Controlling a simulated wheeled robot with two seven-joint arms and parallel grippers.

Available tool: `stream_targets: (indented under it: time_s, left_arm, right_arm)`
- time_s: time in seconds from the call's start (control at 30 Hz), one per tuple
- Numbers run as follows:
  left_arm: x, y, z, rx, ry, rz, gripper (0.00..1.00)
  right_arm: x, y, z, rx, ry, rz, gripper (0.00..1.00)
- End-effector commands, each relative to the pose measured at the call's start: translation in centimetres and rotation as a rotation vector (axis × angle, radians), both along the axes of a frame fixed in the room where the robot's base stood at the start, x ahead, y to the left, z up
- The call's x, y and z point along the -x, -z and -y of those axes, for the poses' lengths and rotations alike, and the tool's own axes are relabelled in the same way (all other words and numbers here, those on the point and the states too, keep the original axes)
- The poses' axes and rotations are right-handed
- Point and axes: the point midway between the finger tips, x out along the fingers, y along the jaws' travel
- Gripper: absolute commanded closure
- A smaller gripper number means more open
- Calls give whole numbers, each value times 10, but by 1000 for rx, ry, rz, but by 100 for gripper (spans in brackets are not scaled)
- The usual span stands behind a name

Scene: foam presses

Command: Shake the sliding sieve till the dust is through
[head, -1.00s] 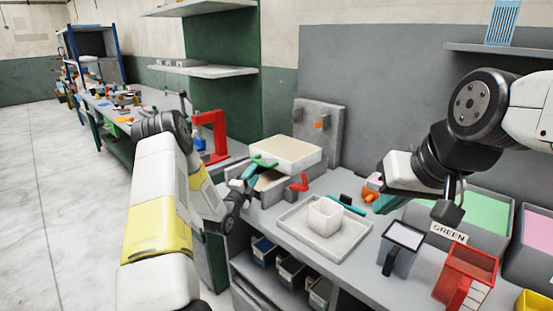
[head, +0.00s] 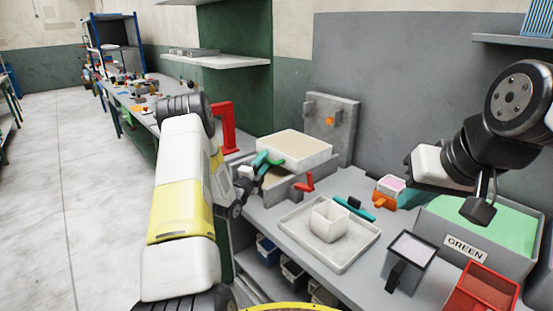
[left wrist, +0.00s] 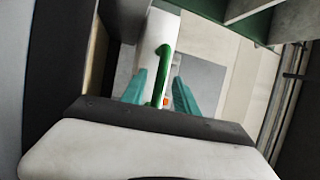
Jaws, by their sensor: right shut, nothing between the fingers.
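The sieve (head: 300,147) is a white-rimmed box with a flat beige layer on top. It sits over a grey base (head: 283,190) on the bench. A green handle (head: 275,162) sticks out at its left side, and it also shows in the left wrist view (left wrist: 163,75). My left gripper (head: 261,161) has teal fingers on either side of this handle. In the left wrist view the gripper (left wrist: 159,85) is open, with gaps beside the handle. My right gripper (head: 479,208) is shut and empty, raised above the green bin. The sieve's underside is hidden.
A teal tool (head: 354,208), a grey container (head: 412,247), the green bin (head: 450,215) and a red bin (head: 490,285) lie rightward.

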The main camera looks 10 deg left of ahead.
Motion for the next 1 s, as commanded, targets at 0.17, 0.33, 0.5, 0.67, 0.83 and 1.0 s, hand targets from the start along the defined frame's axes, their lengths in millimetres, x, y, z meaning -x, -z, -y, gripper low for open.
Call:
stream_targets:
  time_s: [0.17,0.33,0.5,0.67,0.83,1.0]
  left_arm:
    - [-15,-3,4,-1,-1,1,64]
    - [-17,-3,4,0,-1,0,64]
    - [-17,-3,4,0,-1,0,74]
    - [-17,-3,4,0,-1,0,100]
    - [-17,-3,4,0,-1,0,100]
    - [-17,-3,4,0,-1,-1,100]
  right_arm:
    - [0,0,0,0,0,0,100]
    - [0,0,0,0,0,0,100]
    - [0,0,0,0,0,0,100]
    - [0,0,0,0,0,0,100]
    - [0,0,0,0,0,0,100]
    - [0,0,0,0,0,0,100]
